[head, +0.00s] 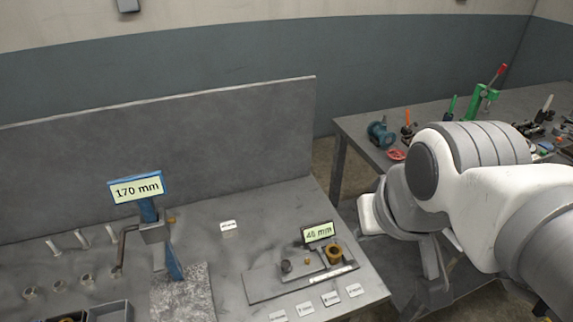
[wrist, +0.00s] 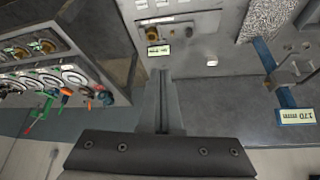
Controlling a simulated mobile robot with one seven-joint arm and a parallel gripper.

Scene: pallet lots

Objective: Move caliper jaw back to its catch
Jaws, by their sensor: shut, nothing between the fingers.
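A flat grey gauge plate (head: 262,287) lies on the bench, with a small display reading about 46 mm (head: 318,232), a brass ring (head: 333,253) and small knobs. It also shows in the wrist view (wrist: 145,30). A blue upright gauge (head: 173,262) with a 170 mm display (head: 137,188) stands to its left on a speckled block; that display also shows in the wrist view (wrist: 297,116). I cannot tell which part is the caliper jaw or its catch. My gripper (head: 433,278) is right of the bench, apart from both gauges. Its fingers (wrist: 161,78) are shut and empty.
Several white label cards (head: 331,299) lie along the bench front. Pegs (head: 82,237) and grey bins (head: 108,311) are at the left. A second table (head: 358,128) with tools stands at the back right. A grey back panel (head: 160,150) rises behind the bench.

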